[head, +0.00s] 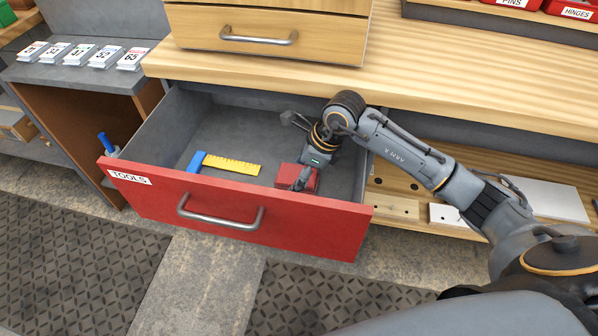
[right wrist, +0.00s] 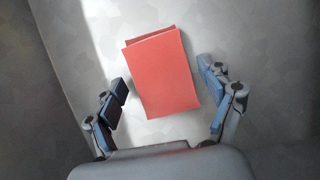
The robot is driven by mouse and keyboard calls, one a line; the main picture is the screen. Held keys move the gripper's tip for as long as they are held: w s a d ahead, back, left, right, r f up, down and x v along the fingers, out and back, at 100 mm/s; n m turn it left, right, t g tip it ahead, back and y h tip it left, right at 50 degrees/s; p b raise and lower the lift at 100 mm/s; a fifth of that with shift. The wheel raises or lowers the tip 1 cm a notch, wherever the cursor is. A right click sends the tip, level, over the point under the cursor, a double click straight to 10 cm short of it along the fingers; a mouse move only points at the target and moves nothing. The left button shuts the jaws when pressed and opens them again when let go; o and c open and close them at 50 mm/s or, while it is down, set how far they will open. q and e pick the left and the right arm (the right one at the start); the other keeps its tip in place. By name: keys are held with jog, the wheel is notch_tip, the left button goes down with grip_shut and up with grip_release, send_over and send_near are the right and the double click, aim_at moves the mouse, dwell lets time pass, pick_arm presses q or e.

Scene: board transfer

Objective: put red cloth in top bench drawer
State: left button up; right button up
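The red cloth (head: 288,174) is a folded rectangle. It lies on the floor of the open drawer with the red front (head: 190,220) labelled TOOLS, near its right side. In the right wrist view the cloth (right wrist: 162,80) lies flat between the fingers, with gaps on both sides. My right gripper (head: 299,153) is inside the drawer, over the cloth. It is open and empty; its near finger hides part of the cloth in the head view. My left gripper is not in view.
A blue and yellow square (head: 230,165) lies in the drawer to the left of the cloth. The wooden worktop (head: 450,70) overhangs the drawer's back. A wooden drawer unit (head: 270,35) stands on it. A shelf with several number cards (head: 90,54) is at left.

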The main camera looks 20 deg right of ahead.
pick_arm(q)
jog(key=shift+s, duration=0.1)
pick_arm(e)
jog(key=shift+r, duration=0.1)
jog(key=shift+d+r, duration=0.1)
jog(key=shift+r, duration=0.2)
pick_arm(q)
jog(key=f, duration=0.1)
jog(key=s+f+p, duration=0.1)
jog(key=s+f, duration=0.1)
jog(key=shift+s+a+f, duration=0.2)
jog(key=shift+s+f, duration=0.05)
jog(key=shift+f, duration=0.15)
pick_arm(e)
jog(key=v, duration=1.1)
jog(key=shift+s, duration=0.2)
jog(key=shift+d+r, duration=0.1)
jog(key=shift+r, duration=0.05)
